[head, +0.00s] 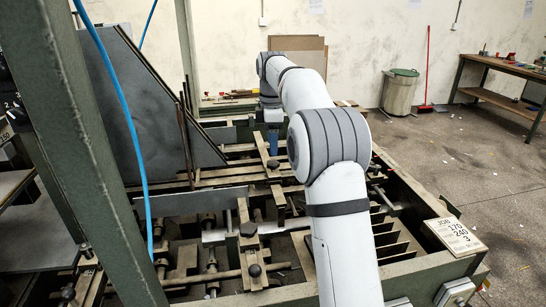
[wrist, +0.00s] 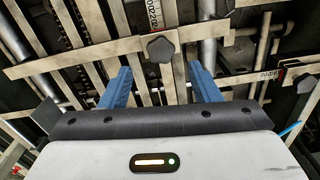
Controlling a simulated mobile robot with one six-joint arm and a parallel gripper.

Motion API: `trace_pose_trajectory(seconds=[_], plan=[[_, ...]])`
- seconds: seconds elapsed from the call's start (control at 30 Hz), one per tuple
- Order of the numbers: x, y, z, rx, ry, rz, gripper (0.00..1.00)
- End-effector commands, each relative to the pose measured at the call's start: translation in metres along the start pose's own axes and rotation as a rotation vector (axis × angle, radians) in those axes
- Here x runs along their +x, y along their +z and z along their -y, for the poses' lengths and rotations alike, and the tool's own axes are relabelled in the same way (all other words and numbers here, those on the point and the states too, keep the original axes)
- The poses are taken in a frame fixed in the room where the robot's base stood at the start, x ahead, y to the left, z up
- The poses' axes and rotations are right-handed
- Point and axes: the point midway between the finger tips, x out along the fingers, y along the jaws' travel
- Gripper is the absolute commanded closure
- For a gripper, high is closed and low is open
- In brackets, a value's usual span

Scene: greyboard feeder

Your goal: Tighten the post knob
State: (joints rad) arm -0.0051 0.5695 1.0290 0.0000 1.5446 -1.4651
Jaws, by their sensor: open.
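A dark lobed knob (wrist: 160,47) sits on a pale flat bar in the wrist view, just beyond and between my fingertips. My gripper (wrist: 160,72) is open, with its two blue fingers apart and nothing between them; they do not appear to touch the knob. In the head view, dark knobs show on the feeder's posts and bars: one on a rear post (head: 272,164), one on a nearer post (head: 248,229) and one lower down (head: 254,270).
Pale crossing bars and metal rods surround the knob. A red-marked scale (wrist: 154,14) lies behind it, and another dark knob (wrist: 305,83) is at the right. In the head view, a blue hose (head: 125,115) hangs by the green frame post (head: 85,150). A job card (head: 455,235) lies at the right edge.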

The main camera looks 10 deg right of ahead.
Motion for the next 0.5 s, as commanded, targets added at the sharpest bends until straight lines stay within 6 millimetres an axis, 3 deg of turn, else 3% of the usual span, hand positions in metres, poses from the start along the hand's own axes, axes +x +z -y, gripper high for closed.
trace_pose_trajectory(seconds=[0.2,0.5], plan=[[0.037,0.002,0.001,0.004,-0.002,0.0,0.43],[0.057,0.003,0.0,0.006,0.002,0.0,0.43]])
